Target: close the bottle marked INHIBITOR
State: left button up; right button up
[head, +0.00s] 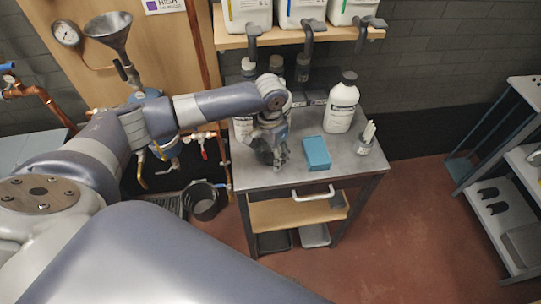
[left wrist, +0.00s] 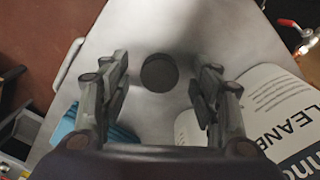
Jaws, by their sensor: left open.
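My left gripper (head: 276,153) points down over the metal cart top, open and empty. In the left wrist view its two fingers (left wrist: 163,88) stand apart, with a dark round cap-like disc (left wrist: 159,72) on the metal surface below, seen between them. A white bottle labelled CLEANER (left wrist: 275,110) is beside the right finger; it shows partly behind my arm in the head view (head: 239,128). Another white bottle (head: 341,108) with a dark top stands at the back right; its label is too small to read. I cannot read INHIBITOR anywhere. My right gripper is not in view.
A blue box (head: 316,152) lies right of the gripper, and a small cup with pale sticks (head: 365,140) stands near the right edge of the cart top (head: 345,160). Canisters with taps (head: 300,12) sit on a shelf above. A dark bucket (head: 203,203) stands on the floor.

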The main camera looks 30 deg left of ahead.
aim_at(271, 157)
pick_arm(q)
jog(key=shift+f, duration=0.1)
jog(key=c, duration=0.8)
jog(key=shift+o, duration=0.2)
jog(key=shift+r+b, duration=0.3)
jog(key=shift+r, duration=0.25)
notch_tip(271, 157, up, 2)
jog(key=shift+w+r+b, duration=0.1)
jog(key=shift+b, duration=0.3)
jog(key=s+d+r+b, duration=0.1)
jog(key=s+d+b, duration=0.1)
jog(key=d, duration=1.4)
jog(key=shift+s+r+b, duration=0.2)
jog(key=shift+r+b, duration=0.2)
jog(key=shift+b, duration=0.35)
